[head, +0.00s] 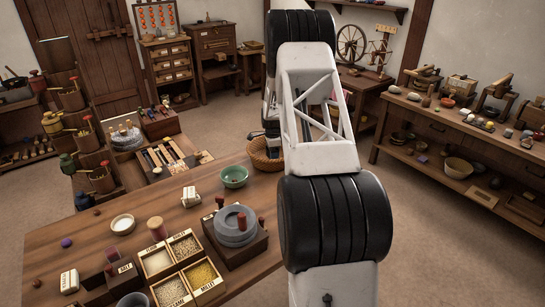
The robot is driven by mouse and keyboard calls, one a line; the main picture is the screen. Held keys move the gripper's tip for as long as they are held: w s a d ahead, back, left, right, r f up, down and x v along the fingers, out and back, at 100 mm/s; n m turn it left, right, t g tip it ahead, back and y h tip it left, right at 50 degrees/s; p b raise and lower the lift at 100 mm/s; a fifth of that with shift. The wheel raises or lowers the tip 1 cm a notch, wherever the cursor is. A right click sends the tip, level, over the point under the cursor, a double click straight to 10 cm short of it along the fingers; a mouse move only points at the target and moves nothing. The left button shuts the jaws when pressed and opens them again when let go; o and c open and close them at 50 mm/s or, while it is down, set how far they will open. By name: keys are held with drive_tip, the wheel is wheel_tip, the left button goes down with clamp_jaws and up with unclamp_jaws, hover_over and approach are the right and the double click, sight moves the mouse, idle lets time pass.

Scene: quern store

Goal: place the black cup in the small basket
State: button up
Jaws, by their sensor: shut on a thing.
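My white and black arm reaches away over the table and hides much of what lies behind it. My gripper (271,137) shows only as a dark sliver at the arm's left edge, over the small wicker basket (258,161). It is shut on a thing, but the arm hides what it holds. The basket stands at the far right edge of the table, its right part covered by the arm. I cannot make out a black cup for certain. A dark grey cup (133,300) is cut off by the bottom edge of the picture.
A green bowl (233,177) stands left of the basket. A grey quern (236,225) and a box of labelled grains (181,266) stand nearer. Stepped stands with pots (95,165) rise at the left. The table (157,205) has bare wood around the white bowl (122,224).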

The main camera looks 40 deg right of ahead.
drive_tip(key=shift+f, duration=0.95)
drive_tip(key=shift+f, duration=0.2)
drive_tip(key=o, duration=1)
drive_tip(key=shift+c, duration=0.2)
drive_tip(key=shift+r, duration=0.2)
wheel_tip(320, 180, up, 12)
